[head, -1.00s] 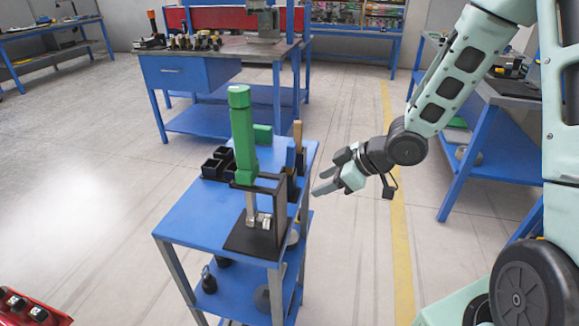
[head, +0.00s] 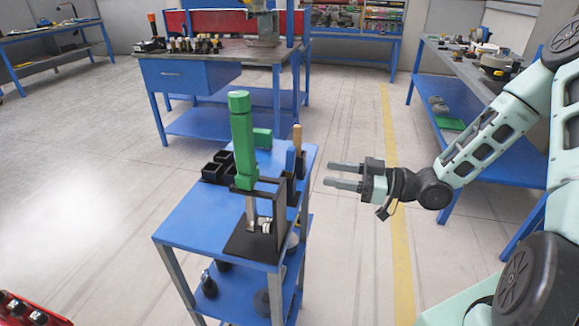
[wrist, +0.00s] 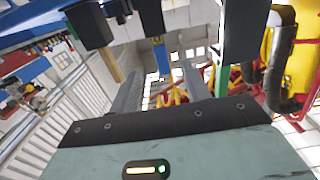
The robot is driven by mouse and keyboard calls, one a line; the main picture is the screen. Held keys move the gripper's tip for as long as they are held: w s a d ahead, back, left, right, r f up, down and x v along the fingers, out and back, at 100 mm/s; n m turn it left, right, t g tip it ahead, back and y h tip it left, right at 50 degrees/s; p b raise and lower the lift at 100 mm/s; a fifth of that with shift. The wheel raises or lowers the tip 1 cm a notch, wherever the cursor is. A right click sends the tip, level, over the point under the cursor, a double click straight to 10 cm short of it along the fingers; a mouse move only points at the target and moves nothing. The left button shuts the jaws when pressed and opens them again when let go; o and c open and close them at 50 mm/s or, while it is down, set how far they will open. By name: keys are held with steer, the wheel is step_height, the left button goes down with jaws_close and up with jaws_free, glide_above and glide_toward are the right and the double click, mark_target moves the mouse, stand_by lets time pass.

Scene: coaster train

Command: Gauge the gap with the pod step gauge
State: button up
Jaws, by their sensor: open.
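I cannot tell for certain which thing is the pod step gauge. On the blue cart (head: 190,222) a tall green column (head: 243,140) stands in a black stand (head: 278,215), with a shiny metal part (head: 251,208) below it. Behind the stand are a tool with a wooden handle (head: 297,137) and an upright blue piece (head: 290,160). My gripper (head: 328,174) is open and empty, to the right of the cart, its fingers pointing left toward these tools without touching them. In the wrist view the open fingers (wrist: 160,75) show a tan handle-like piece (wrist: 110,65) beside them. The gap is not identifiable.
Black bins (head: 217,166) and a green block (head: 263,138) sit at the cart's back. A red object (head: 30,310) with black parts is at the lower left. A blue workbench (head: 190,75) stands behind, another bench (head: 460,85) at the right. Floor right of the cart is free.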

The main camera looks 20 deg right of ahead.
mark_target(294, 167)
steer(key=x, duration=0.5)
steer(key=shift+p, duration=0.35)
steer(key=x, duration=0.3)
steer(key=p+x, duration=0.1)
steer(key=x, duration=0.1)
steer(key=shift+f, duration=0.4)
jaws_close()
